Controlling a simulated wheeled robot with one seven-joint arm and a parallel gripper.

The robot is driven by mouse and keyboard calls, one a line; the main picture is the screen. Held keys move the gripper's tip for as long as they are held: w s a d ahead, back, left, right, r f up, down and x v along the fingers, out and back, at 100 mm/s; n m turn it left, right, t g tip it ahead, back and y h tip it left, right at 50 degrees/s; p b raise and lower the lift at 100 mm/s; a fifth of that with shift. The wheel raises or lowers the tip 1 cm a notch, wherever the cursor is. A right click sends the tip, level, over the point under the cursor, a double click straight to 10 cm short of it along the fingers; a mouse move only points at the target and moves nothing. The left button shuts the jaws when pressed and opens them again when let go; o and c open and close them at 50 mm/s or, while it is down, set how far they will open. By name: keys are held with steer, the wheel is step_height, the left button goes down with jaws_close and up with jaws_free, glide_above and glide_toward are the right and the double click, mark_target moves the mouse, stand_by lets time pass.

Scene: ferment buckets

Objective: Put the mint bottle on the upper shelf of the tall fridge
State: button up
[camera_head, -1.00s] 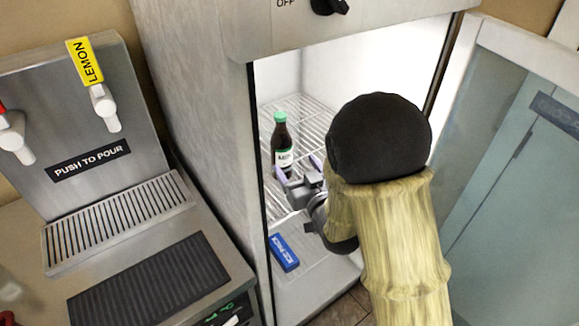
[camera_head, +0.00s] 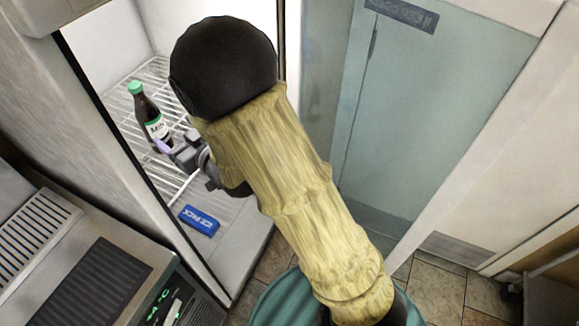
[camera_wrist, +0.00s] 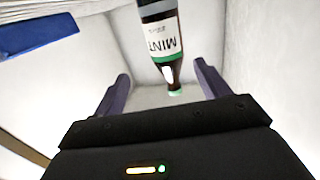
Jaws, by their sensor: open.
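The mint bottle (camera_head: 152,117), dark with a green cap and a white label, stands upright on the upper wire shelf (camera_head: 150,75) inside the tall fridge (camera_head: 108,28). My gripper (camera_head: 177,141) is open at the fridge's mouth, just in front of the bottle's lower part. In the wrist view the bottle (camera_wrist: 160,38) appears upside down, between the two spread fingers of my gripper (camera_wrist: 161,76), with clear gaps at both sides. Its base is cut off by the picture's edge. My arm hides part of the fridge's inside in the head view.
A blue ice pack (camera_head: 200,219) lies lower in the fridge, below my gripper; it also shows in the wrist view (camera_wrist: 35,38). A drink dispenser (camera_head: 85,290) stands at the lower left. Tiled floor (camera_head: 435,290) shows at the lower right.

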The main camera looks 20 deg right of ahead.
steer(key=s+d+f+m+g+h, duration=0.15)
steer(key=d+h, duration=0.25)
steer(key=d, duration=0.4)
steer(key=d+f+m+g+h, duration=0.2)
steer(key=d+f+m+h, duration=0.15)
steer(key=d, duration=0.45)
steer(key=s+d+m+g+h, duration=0.1)
steer(key=s+d+g, duration=0.3)
steer(key=s, duration=0.3)
steer(key=s+d+m+g+h, duration=0.1)
steer(key=s+d+g+h, duration=0.1)
steer(key=s+d+g, duration=0.2)
steer(key=s+d, duration=0.3)
steer(key=s, duration=0.1)
steer(key=shift+s+f, duration=0.15)
steer(key=shift+f, duration=0.1)
